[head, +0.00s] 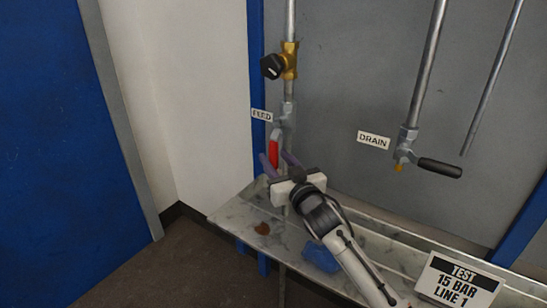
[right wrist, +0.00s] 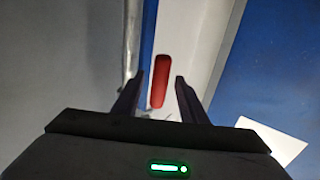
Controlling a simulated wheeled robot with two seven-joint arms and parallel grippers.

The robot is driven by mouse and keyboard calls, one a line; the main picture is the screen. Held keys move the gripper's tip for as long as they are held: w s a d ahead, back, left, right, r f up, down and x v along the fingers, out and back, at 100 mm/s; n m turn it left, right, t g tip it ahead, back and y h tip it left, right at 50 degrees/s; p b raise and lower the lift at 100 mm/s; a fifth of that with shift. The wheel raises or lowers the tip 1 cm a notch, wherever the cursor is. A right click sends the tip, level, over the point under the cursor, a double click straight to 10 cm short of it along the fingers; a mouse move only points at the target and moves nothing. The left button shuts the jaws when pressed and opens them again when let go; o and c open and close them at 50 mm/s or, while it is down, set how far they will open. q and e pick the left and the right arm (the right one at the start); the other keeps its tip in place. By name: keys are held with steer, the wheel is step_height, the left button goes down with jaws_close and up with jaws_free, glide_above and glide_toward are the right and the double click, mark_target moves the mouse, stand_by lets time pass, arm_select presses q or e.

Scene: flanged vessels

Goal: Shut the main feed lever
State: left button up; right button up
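The feed lever has a red handle (head: 274,152) that hangs down from a grey valve (head: 286,116) on the vertical pipe, beside the FEED label (head: 261,115). The handle points downward, roughly in line with the pipe. My right gripper (head: 276,158) is open at the handle's lower part. In the right wrist view, the red handle (right wrist: 160,80) shows between the two fingers of my right gripper (right wrist: 159,80), with a gap on each side. I cannot tell how deep it sits between them. My left gripper is not in view.
A brass valve with a black knob (head: 273,66) sits higher on the same pipe. A DRAIN valve with a black lever (head: 438,167) is to the right. A shelf (head: 236,213) below carries a blue cloth (head: 320,257) and a TEST 15 BAR LINE 1 sign (head: 459,283).

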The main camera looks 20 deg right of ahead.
steer(key=shift+w+a, duration=0.1)
steer(key=shift+w, duration=0.9)
jaws_close()
